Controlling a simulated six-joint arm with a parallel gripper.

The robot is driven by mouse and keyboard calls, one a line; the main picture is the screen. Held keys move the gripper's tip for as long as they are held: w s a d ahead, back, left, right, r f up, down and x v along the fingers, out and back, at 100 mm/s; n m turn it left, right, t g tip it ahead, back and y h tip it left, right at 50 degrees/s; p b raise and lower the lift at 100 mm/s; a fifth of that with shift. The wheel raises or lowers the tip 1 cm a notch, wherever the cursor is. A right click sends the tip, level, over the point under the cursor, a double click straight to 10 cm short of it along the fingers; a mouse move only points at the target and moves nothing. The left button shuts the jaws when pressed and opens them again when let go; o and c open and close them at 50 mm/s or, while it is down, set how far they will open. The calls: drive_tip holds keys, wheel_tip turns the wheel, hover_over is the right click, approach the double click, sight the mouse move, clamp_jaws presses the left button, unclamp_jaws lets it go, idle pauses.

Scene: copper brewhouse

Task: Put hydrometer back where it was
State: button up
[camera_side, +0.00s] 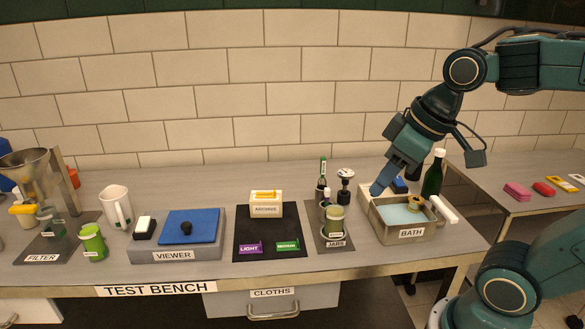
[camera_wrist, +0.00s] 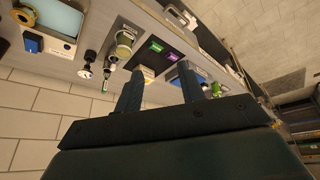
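My gripper (camera_side: 377,190) is low over the bench at the left rear corner of the bath. In the wrist view its two fingers (camera_wrist: 160,88) are apart with nothing held between them. I cannot make out a hydrometer for certain. A slim item with a green and white top (camera_side: 322,166) stands at the back of the jars mat (camera_side: 321,236); it also shows in the wrist view (camera_wrist: 105,82). A jar with greenish contents (camera_side: 335,222) stands at the front of that mat. The bath (camera_side: 410,233) holds pale blue liquid and a brass-coloured ring (camera_side: 416,203).
A black stand with a white top (camera_side: 345,186) is left of my gripper. The archive box (camera_side: 265,204) and viewer (camera_side: 178,249) are further left.

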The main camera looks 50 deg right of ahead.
drive_tip(key=shift+m+t, duration=0.3)
drive_tip(key=shift+m, duration=0.4)
drive_tip(key=shift+s+a+f, duration=0.1)
drive_tip(key=shift+s+f, duration=0.15)
drive_tip(key=shift+s, duration=0.5)
drive_tip(key=shift+s+a+f, duration=0.15)
drive_tip(key=shift+s+f, duration=0.05)
drive_tip(key=shift+s, duration=0.5)
drive_tip(key=shift+s+a+f, duration=0.1)
drive_tip(key=shift+s+f, duration=0.15)
drive_tip(key=shift+s, duration=0.5)
